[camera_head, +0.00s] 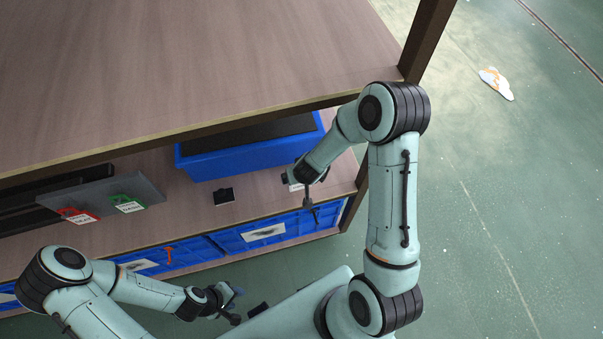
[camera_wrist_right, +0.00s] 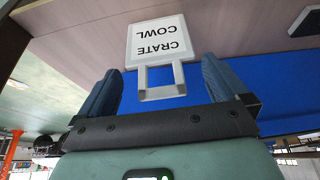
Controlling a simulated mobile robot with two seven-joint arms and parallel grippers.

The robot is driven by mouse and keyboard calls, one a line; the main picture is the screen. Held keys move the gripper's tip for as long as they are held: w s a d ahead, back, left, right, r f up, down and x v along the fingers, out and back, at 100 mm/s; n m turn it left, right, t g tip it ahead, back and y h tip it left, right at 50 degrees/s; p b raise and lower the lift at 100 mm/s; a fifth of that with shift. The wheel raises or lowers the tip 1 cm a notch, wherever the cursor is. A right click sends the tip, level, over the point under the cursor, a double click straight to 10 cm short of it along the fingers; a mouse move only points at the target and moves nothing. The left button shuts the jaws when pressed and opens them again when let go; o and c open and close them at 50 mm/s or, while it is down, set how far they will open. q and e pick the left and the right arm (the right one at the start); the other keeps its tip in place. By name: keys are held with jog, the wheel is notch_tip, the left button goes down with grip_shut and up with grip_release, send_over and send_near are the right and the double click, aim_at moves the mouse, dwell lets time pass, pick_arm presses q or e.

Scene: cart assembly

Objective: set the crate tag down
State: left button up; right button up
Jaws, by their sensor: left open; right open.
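The crate tag (camera_wrist_right: 158,42) is a white plate reading "CRATE COWL", upside down in the right wrist view, with a grey loop handle. It appears to lie on the brown wooden shelf (camera_wrist_right: 85,35). My right gripper (camera_wrist_right: 163,88) is open, with its two dark fingers on either side of the handle and gaps showing between. In the head view the tag (camera_head: 294,187) is a small white patch, mostly hidden by my right wrist, in front of the blue crate (camera_head: 215,168). My left gripper (camera_head: 232,302) is open and empty, low in front of the shelf unit.
A red tag (camera_head: 78,216) and a green tag (camera_head: 129,205) are at a grey board (camera_head: 95,190) on the left. A small black item (camera_head: 223,196) lies on the shelf. Blue bins (camera_head: 205,250) line the level below. The top board (camera_head: 200,70) overhangs the shelf.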

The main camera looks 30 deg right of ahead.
pick_arm(q)
jog(key=w+r+p, duration=0.2)
jog(key=w, duration=0.1)
jog(key=shift+r, duration=0.25)
pick_arm(e)
jog(key=v, duration=1.2)
jog(key=shift+r, duration=0.15)
